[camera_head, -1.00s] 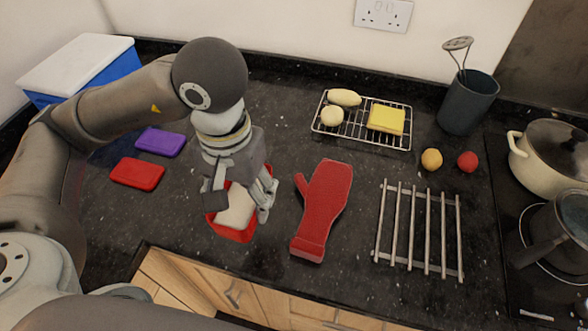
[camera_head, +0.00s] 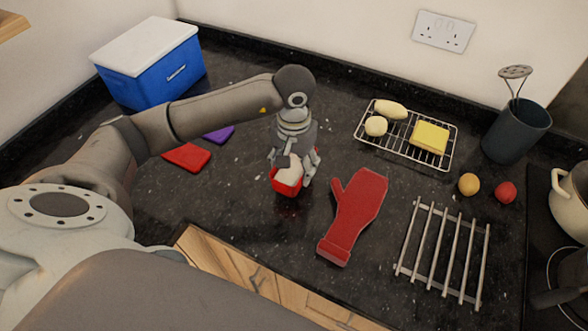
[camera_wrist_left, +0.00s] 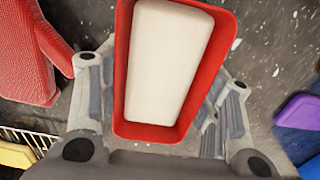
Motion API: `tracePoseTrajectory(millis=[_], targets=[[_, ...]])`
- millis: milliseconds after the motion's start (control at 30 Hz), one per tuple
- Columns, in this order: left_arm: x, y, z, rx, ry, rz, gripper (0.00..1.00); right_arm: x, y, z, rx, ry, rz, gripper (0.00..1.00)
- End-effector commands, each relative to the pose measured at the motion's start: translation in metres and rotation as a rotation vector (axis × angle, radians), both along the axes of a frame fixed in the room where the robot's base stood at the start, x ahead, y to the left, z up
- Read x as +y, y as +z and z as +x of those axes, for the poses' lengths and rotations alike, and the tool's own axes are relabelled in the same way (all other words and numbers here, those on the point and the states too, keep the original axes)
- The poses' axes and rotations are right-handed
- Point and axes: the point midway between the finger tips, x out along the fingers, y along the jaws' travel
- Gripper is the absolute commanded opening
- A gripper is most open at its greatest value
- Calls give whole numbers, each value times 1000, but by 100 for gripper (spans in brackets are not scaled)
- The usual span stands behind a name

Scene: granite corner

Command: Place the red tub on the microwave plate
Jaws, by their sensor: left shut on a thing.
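The red tub (camera_head: 286,186) with a whitish block inside is held by my left gripper (camera_head: 296,172) over the granite counter. In the left wrist view the tub's red rim (camera_wrist_left: 226,50) and the pale block (camera_wrist_left: 168,60) fill the middle, and the fingers of my left gripper (camera_wrist_left: 160,105) press on both sides. The tub looks tilted in the head view and seems to be off the counter. No microwave or microwave plate shows in these frames. My right gripper is not in view.
A red oven mitt (camera_head: 358,212) lies just right of the tub, with a metal rack (camera_head: 443,250) beyond. A wire rack (camera_head: 405,139) holds food. A red lid (camera_head: 188,157) and purple lid (camera_head: 218,134) lie left. A blue cool box (camera_head: 150,72) stands at the back left.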

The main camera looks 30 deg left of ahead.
Motion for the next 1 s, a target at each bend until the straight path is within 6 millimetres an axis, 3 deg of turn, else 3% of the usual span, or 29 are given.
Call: tracePoseTrajectory(millis=[200,667,700,867,1000], targets=[[-1,-21,-2,4,-1,-2,26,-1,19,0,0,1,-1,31],[-1,-31,-1,1,-2,-1,26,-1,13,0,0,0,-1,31],[-1,-31,-2,2,-2,-1,60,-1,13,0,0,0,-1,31],[-1,-30,-2,2,-2,-1,80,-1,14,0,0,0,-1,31],[-1,-29,-2,3,-2,-1,80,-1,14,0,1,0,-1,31]])
